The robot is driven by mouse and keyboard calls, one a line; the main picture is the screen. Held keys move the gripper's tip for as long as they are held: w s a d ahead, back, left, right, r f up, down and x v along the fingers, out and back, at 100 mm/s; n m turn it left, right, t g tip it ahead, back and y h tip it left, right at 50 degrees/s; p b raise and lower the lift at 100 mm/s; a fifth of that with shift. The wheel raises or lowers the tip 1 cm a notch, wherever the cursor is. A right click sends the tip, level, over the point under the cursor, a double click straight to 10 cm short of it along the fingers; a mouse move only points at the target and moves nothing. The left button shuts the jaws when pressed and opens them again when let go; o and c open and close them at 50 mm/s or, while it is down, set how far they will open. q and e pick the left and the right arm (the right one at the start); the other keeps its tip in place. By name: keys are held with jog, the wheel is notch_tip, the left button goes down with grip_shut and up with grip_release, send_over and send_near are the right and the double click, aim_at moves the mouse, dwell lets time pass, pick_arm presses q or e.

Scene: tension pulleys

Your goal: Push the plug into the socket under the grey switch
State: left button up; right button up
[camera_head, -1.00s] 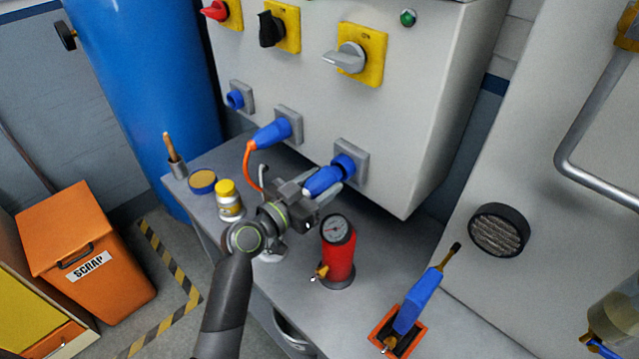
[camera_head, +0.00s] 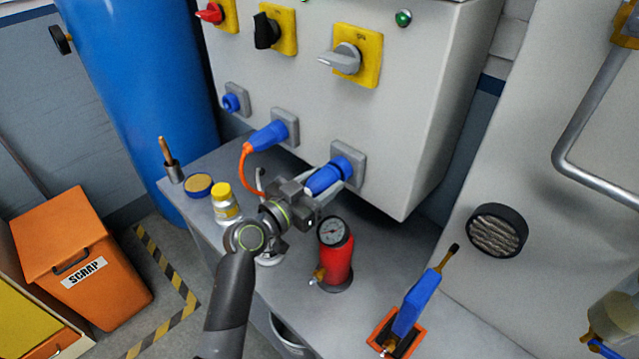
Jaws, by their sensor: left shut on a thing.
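The grey switch (camera_head: 342,59) is on a yellow plate on the front of the pale cabinet. Below it, the socket (camera_head: 347,161) has a grey plate and a blue collar facing me. My left gripper (camera_head: 329,181) is shut on a blue plug (camera_head: 321,180), just in front of this socket. The plug points up and right, in line with the collar. Its front end meets or nearly meets the collar; I cannot tell how far it is inside. The plug's rear is hidden by the gripper. My right gripper is not in view.
Another blue plug (camera_head: 265,137) with an orange cable sits in the middle socket. A red gauge cylinder (camera_head: 336,262), a yellow-lidded jar (camera_head: 226,205) and a blue tool (camera_head: 417,303) in an orange holder stand on the grey bench. An orange scrap bin (camera_head: 79,260) stands left.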

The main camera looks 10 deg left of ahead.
pick_arm(q)
jog(key=shift+w+d, duration=0.3)
jog(key=shift+w, duration=0.1)
jog(key=o, duration=1.4)
jog(key=shift+c, duration=0.2)
jog(key=shift+s+a+f+b, duration=0.1)
jog(key=shift+s+a+b, duration=0.2)
jog(key=shift+s+b, duration=0.1)
jog(key=b+v, duration=0.4)
jog(key=v, duration=1.2)
jog(key=shift+s+a, duration=0.15)
jog(key=shift+s, duration=0.05)
